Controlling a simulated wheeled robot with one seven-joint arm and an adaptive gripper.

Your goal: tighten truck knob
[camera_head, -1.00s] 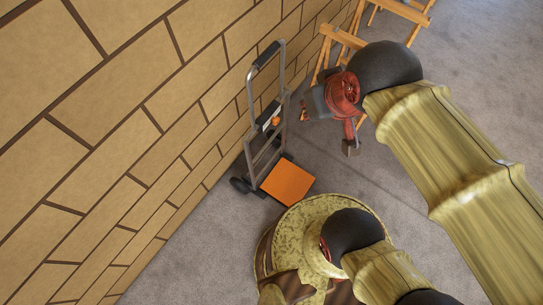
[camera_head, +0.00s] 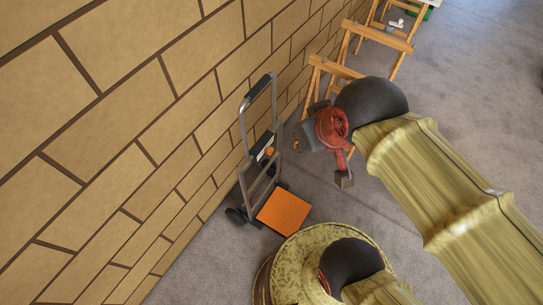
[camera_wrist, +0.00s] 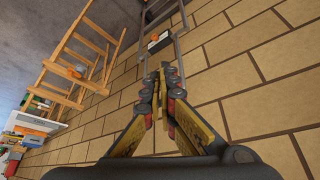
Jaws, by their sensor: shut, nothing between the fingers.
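The hand truck (camera_head: 243,172) stands upright by the brick wall, with a grey tubular frame, black wheels and an orange toe plate (camera_head: 284,210). A small orange knob (camera_head: 269,152) sits on a dark crosspiece of its frame. In the wrist view, the truck's frame (camera_wrist: 179,45) and crosspiece (camera_wrist: 158,43) show beyond the fingers, with a small orange spot at the knob (camera_wrist: 154,37). My gripper (camera_wrist: 166,70) is shut and empty, its fingertips pointing toward the crosspiece. In the head view it is to the right of the knob, apart from it, and partly hidden by my wrist.
The brick wall (camera_head: 130,130) runs close behind the truck. Wooden trestles (camera_head: 340,68) stand beyond my arm, and also show at the left in the wrist view (camera_wrist: 80,65). The grey carpet (camera_head: 460,60) is open to the right.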

